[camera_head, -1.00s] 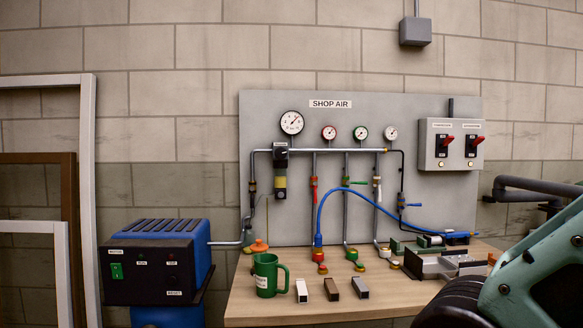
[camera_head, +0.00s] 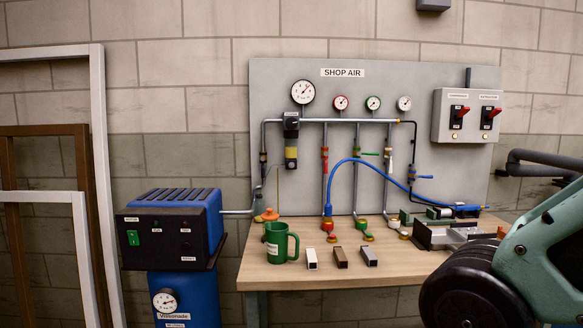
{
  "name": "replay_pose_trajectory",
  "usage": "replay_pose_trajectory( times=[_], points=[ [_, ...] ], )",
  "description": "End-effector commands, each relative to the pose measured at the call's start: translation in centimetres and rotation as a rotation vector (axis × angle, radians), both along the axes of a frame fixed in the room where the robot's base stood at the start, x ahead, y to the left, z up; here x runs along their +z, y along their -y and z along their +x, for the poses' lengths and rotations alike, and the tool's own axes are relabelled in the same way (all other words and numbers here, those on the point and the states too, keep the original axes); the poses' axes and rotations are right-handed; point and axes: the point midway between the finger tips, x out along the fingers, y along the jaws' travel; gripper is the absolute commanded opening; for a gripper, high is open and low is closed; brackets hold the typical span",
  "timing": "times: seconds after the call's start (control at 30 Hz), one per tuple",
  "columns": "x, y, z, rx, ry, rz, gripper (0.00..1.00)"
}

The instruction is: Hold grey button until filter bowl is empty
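The filter bowl (camera_head: 291,141) hangs below a dark filter head on the grey board, left of centre under the big gauge. It shows a yellowish band, with a dark part at its bottom end. I cannot make out a grey button on or beside it at this size. My teal and black arm (camera_head: 545,245) fills the lower right corner, well apart from the filter. The gripper's fingertips are not in view.
A green mug (camera_head: 280,243), an orange-topped item (camera_head: 267,214) and small metal blocks (camera_head: 340,257) stand on the wooden table (camera_head: 290,276). A blue hose (camera_head: 375,161) loops before the board (camera_head: 440,75). The blue compressor (camera_head: 172,228) stands left. A red-switch box (camera_head: 467,115) hangs right.

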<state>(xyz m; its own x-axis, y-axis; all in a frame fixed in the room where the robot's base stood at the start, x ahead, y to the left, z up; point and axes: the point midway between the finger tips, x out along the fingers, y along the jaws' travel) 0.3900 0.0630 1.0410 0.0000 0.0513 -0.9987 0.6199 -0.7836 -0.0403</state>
Motion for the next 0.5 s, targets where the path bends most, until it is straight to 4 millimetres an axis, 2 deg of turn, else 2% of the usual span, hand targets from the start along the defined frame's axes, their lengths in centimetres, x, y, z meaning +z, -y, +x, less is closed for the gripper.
replay_pose_trajectory(
  times=[0.13, 0.17, 0.27, 0.3, 0.5],
  points=[
    [0.00, 0.00, 0.00, 0.000, 0.000, 0.000, 0.36],
    [0.00, 0.00, 0.00, 0.000, 0.000, 0.000, 0.31],
    [0.00, 0.00, 0.00, 0.000, 0.000, 0.000, 0.03],
    [0.00, 0.00, 0.00, 0.000, 0.000, 0.000, 0.00],
    [0.00, 0.00, 0.00, 0.000, 0.000, 0.000, 0.00]
  ],
)
